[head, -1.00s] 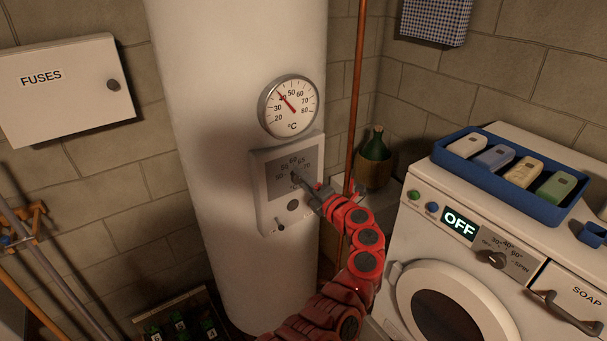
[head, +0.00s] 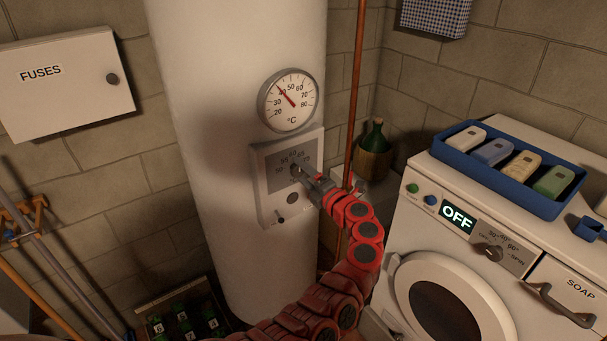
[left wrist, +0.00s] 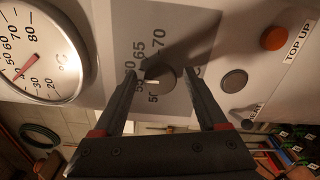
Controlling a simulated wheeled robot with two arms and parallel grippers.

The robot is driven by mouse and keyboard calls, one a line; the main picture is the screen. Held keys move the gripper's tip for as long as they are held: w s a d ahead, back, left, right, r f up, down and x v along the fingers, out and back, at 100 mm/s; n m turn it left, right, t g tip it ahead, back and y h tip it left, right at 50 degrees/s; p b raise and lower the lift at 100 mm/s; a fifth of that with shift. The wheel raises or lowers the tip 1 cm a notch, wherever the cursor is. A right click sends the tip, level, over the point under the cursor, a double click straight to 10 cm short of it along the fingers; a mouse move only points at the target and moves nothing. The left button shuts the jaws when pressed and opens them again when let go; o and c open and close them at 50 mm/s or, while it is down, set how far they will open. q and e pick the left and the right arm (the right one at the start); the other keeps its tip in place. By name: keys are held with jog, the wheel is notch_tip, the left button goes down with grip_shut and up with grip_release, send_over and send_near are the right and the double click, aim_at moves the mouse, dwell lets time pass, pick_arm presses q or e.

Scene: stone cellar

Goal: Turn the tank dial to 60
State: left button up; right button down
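The tank dial is a dark round knob (left wrist: 160,88) with a white mark, on a grey scale plate (head: 276,178) numbered around 50 to 70. The plate is on the pale control panel (head: 265,208) of the white tank (head: 230,110). In the left wrist view, turned sideways, the white mark points left, toward the 60 side; a finger partly covers the numbers, so the exact reading is unclear. My left gripper (left wrist: 166,76) is open, one finger on each side of the knob, with gaps showing. In the head view its tip (head: 304,172) is at the dial. My right gripper is out of view.
A round thermometer (head: 290,100) sits just above the panel. A round grey button (head: 292,198) and a small lever (head: 280,217) are below the dial. A copper pipe (head: 356,90) and the washing machine (head: 410,230) stand to the right.

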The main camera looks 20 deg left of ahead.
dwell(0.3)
pick_arm(q)
jog(key=shift+s+d+f, duration=0.15)
jog(key=shift+s+d, duration=0.05)
jog(key=shift+d, duration=0.1)
jog(key=b+v, duration=0.4)
jog(key=v, duration=1.2)
jog(key=shift+s+d+b, duration=0.25)
jog(key=shift+s+b, duration=0.05)
jog(key=shift+b, duration=0.05)
jog(key=shift+a, duration=0.1)
